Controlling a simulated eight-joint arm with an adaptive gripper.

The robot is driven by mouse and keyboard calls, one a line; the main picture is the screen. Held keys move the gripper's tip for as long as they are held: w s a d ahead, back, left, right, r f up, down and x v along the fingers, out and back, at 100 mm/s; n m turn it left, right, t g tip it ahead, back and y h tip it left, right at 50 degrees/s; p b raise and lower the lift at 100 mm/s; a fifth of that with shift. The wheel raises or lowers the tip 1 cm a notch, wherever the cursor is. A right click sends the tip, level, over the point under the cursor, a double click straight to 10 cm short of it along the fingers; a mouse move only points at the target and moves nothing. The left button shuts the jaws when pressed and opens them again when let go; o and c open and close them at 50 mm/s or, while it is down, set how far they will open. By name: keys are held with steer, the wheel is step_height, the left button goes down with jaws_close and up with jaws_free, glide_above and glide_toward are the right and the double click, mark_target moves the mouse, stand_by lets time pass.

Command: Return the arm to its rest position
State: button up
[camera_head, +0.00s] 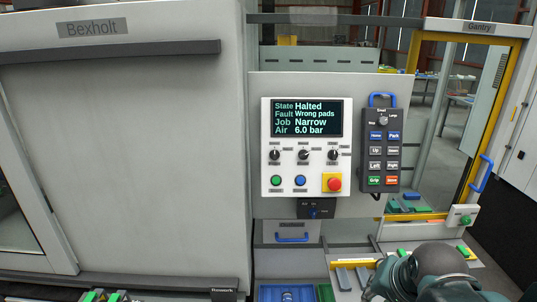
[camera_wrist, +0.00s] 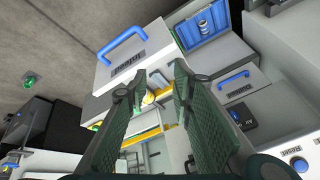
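My gripper (camera_wrist: 157,85) shows in the wrist view as two dark green ridged fingers. They stand apart with a gap between them, and nothing is held. The fingers point toward grey cabinet fronts, with a blue-handled front (camera_wrist: 122,43) just beyond the tips. I cannot tell whether they touch it. In the head view, part of my arm (camera_head: 440,262), dark green and grey, shows at the lower right. My fingertips cannot be made out there.
The Bexholt cabinet (camera_head: 120,150) fills the left. A yellow-framed Gantry opening (camera_head: 412,50) stands right. A blue tray (camera_wrist: 188,40) lies beyond my fingers.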

steer(key=a+r+n+t+b, duration=0.1)
steer(key=a+r+n+t, duration=0.1)
steer(key=a+n, duration=0.3)
steer(key=shift+s+a+r+n+y, duration=0.3)
steer(key=shift+r+n, duration=0.3)
steer(key=shift+n, duration=0.3)
stand_by(0.9)
